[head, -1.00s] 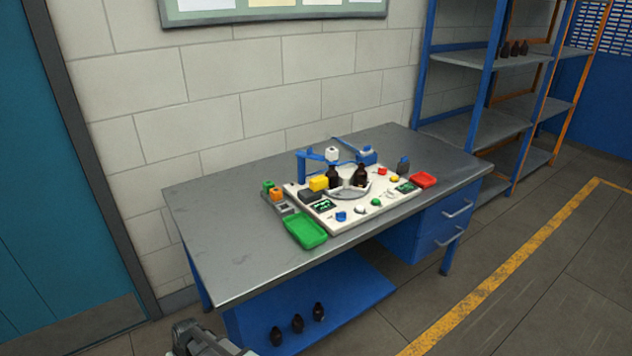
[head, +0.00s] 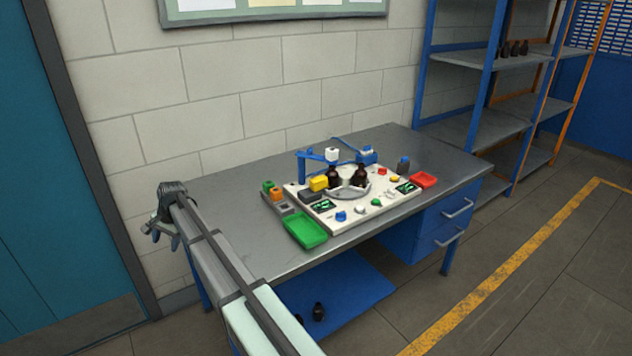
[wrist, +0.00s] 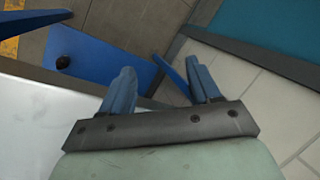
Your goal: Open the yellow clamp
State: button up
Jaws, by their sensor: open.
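A yellow block-shaped part (head: 319,183), which looks like the yellow clamp, sits on the white work board (head: 345,222) beside a dark bottle. It is small in the head view, and I cannot tell whether it is open or shut. My gripper (head: 160,229) is off the left end of the table in the head view, far from the yellow part. In the wrist view my gripper (wrist: 160,72) has its two blue fingers apart with nothing between them. The yellow part does not show in the wrist view.
The board carries two dark bottles (head: 361,177), a grey round holder and several coloured buttons. A green tray (head: 305,230), a red tray (head: 424,180) and a blue arm fixture (head: 302,168) stand around it. The table's left part (head: 225,200) is clear. A teal door stands left.

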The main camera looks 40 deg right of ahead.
jog(key=w+d+r, duration=0.2)
jog(key=d+r, duration=0.2)
jog(key=m+g+h, duration=0.3)
jog(key=m+h, duration=0.4)
jog(key=m, duration=0.2)
send_near(316, 179)
jog(key=x, duration=1)
jog(key=shift+s+f, duration=0.1)
jog(key=shift+f, duration=0.05)
jog(key=shift+c, duration=0.2)
jog(key=shift+a, duration=0.1)
grip_shut()
